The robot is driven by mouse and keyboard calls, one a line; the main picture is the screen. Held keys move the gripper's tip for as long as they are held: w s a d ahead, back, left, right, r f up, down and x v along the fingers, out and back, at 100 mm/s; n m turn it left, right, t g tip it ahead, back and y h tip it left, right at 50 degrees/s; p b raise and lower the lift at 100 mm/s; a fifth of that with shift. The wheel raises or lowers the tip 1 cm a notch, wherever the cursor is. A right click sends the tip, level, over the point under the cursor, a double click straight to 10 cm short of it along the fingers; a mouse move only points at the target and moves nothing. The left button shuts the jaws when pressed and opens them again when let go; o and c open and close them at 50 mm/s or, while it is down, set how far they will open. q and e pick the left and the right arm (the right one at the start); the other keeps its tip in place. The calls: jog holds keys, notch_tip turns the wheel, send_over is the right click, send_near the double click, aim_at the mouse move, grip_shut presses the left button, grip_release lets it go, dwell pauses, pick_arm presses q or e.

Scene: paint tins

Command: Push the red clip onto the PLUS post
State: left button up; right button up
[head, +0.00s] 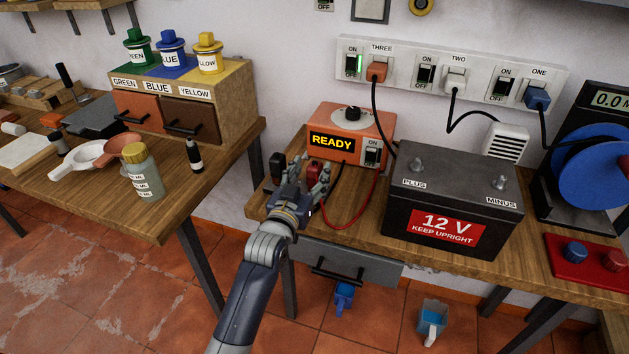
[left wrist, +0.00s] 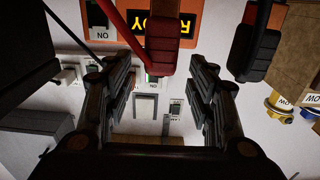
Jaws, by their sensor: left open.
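The red clip (head: 315,170) stands at the front of the orange charger (head: 376,124), partly hidden by my gripper in the head view. My left gripper (head: 308,177) is open, with its fingers reaching toward the red clip. In the left wrist view the red clip (left wrist: 162,42) hangs between and just beyond the open fingers (left wrist: 148,72); I cannot tell whether they touch it. A red cable runs from it. The PLUS post (head: 420,163) is bare on top of the black 12 V battery (head: 400,215), to the right. My right gripper is not in view.
The black clip (head: 277,166) is just left of my gripper and also shows in the left wrist view (left wrist: 254,48). The MINUS post (head: 500,182) is on the battery's right. A wall socket strip (head: 397,66) with cables hangs behind. A drawer (head: 345,265) is below the bench.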

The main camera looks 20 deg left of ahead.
pick_arm(q)
jog(key=w, duration=0.1)
jog(key=w+b, duration=0.1)
jog(key=shift+w+f, duration=0.3)
jog(key=shift+f, duration=0.1)
jog(key=shift+w+r+b, duration=0.15)
jog(key=shift+w+b, duration=0.2)
jog(key=shift+w, duration=0.15)
jog(key=shift+r, duration=0.1)
jog(key=shift+c, duration=0.8)
jog(key=c, duration=1)
jog(key=shift+c, duration=0.2)
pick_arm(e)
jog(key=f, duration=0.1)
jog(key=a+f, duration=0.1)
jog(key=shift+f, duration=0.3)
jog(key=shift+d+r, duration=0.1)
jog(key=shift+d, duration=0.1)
